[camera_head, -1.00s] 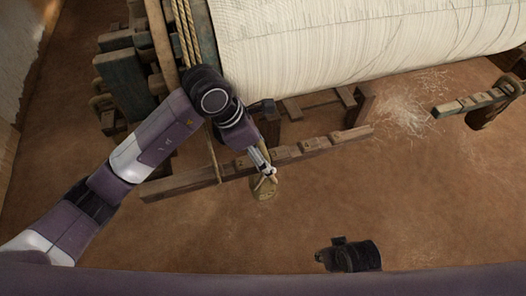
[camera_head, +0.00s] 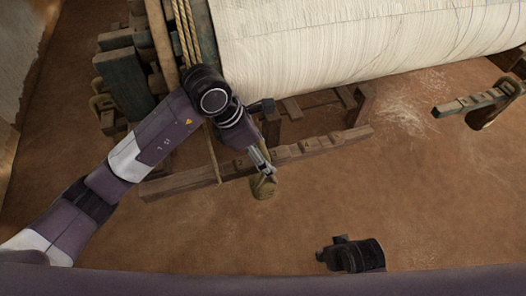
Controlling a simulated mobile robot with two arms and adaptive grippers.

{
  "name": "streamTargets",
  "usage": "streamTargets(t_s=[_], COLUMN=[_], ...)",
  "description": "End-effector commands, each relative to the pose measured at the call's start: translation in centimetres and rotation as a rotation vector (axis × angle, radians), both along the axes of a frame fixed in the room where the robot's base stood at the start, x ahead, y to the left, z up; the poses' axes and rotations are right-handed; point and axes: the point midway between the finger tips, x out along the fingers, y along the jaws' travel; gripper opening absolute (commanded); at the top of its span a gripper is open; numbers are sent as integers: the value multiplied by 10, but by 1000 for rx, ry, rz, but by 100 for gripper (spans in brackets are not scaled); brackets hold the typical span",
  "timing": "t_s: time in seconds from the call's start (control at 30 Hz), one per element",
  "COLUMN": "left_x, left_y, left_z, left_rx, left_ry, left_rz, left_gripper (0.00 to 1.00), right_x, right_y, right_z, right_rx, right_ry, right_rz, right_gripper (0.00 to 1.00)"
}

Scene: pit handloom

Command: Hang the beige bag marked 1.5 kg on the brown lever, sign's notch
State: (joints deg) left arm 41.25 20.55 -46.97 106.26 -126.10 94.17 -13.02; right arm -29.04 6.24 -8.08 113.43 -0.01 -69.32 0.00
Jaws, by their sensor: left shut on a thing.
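A small beige bag (camera_head: 264,188) hangs from my left gripper (camera_head: 264,171), which is shut on its top. The bag is just in front of the brown lever (camera_head: 187,181), a long notched wooden beam running from lower left to upper right. The gripper and bag cover part of the lever's near side near its middle. I cannot tell whether the bag touches the lever. The bag's mark cannot be read.
A large roll of pale cloth (camera_head: 365,40) lies behind the lever. Ropes (camera_head: 185,30) and timber posts (camera_head: 125,85) stand at the back left. Another notched beam (camera_head: 470,102) with a brown bag (camera_head: 493,113) is at the right. The earthen floor in front is mostly clear.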

Motion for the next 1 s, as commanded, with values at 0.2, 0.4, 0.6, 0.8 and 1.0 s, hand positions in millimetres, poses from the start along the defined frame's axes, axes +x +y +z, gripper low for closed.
streamTargets(t_s=[0.2,0.4,0.6,0.8,1.0], left_x=[0,-1,-2,-1,-2], left_y=[-1,0,2,2,10], left_z=[0,-1,-5,-2,22], left_rx=[-1,1,8,6,3], left_ry=[-1,1,10,6,-3], left_rz=[-1,0,0,1,-1], left_gripper=[76,93,93,93,93], right_x=[-1,-2,-1,1,0], right_y=[-1,-1,-1,-1,-1], right_z=[-1,-2,-3,-2,-2], right_rx=[-1,-2,-3,-3,-2], right_ry=[3,5,5,3,3], right_rz=[0,0,0,2,2], right_gripper=[35,35,35,35,35])
